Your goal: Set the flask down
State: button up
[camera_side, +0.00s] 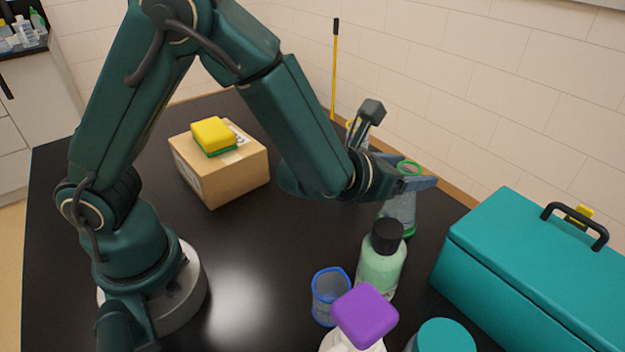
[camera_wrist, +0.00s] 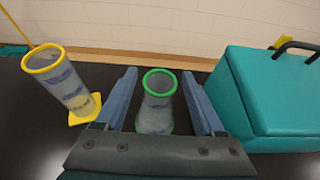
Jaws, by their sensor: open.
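The flask (camera_side: 401,212) is clear with a green rim and a green edge at its base. It stands upright on the black table, partly hidden by my gripper in the side view. In the wrist view the flask (camera_wrist: 155,112) sits between the two blue fingers. My gripper (camera_wrist: 159,76) is open, with a visible gap between each finger and the flask. In the side view my gripper (camera_side: 417,181) is around the flask's upper part.
A yellow-rimmed cylinder (camera_wrist: 66,83) stands left of the flask. A teal case (camera_side: 535,262) is to the right. A green bottle (camera_side: 381,269), a blue-rimmed beaker (camera_side: 327,300) and a purple-topped item (camera_side: 364,314) are in front. A cardboard box (camera_side: 222,178) carries a sponge (camera_side: 213,133).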

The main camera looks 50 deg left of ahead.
jog(key=v, duration=1.2)
jog(key=s+a+f+n+g+y, duration=0.1)
jog(key=s+a+n+g+y, duration=0.25)
jog(key=a+n, duration=0.5)
jog(key=s+a+n+g+y, duration=0.3)
jog(key=s+a+n, duration=0.2)
jog(key=n, duration=0.6)
jog(key=s+d+r+n+g+h, duration=0.1)
jog(key=s+d+n+h, duration=0.3)
jog(key=n, duration=1.2)
jog(key=d+r+h, duration=0.1)
jog(key=d+h, duration=0.1)
jog(key=shift+d+r, duration=0.3)
